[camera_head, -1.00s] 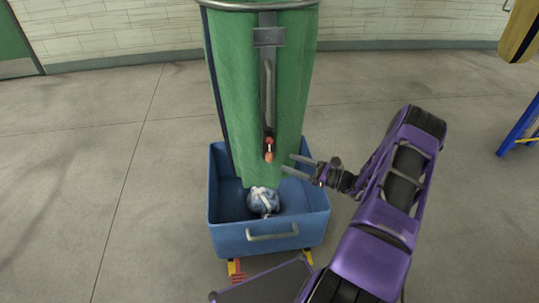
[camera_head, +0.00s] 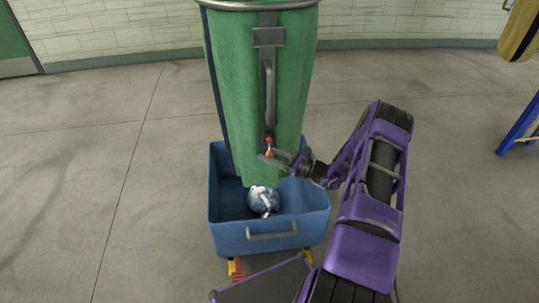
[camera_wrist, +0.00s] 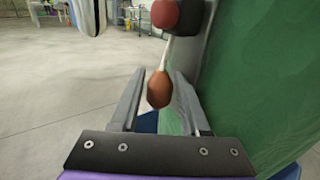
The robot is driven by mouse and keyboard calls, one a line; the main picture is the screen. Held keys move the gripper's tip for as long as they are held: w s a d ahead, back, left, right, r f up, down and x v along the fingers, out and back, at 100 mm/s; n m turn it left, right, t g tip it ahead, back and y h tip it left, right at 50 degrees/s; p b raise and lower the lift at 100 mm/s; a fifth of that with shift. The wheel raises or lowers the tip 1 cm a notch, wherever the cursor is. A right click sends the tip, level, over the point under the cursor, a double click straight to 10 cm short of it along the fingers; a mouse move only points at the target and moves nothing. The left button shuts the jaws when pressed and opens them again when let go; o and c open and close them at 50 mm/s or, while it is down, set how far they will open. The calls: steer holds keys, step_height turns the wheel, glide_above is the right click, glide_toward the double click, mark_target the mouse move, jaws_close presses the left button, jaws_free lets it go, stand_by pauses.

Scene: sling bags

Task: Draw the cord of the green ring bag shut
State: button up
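The green ring bag (camera_head: 240,95) hangs upright from a metal ring, with a grey strap and handle down its front. Below the handle hangs an orange-brown cord end bead (camera_head: 268,146), which also shows in the wrist view (camera_wrist: 159,90). A thin white cord (camera_wrist: 165,53) runs up from it to a red and dark lock (camera_wrist: 166,14). My gripper (camera_head: 271,157) is at the bag's lower front. In the wrist view its fingers (camera_wrist: 159,76) are apart, on either side of the bead, with gaps showing. The finger partly covers the bead in the head view.
A blue bin (camera_head: 225,238) on a wheeled base stands under the bag, with a blue-white bundle (camera_head: 263,200) inside. A yellow bag (camera_head: 520,32) and blue stand are far right. Floor on the left is clear.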

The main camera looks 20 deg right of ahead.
jaws_close()
stand_by(1.1)
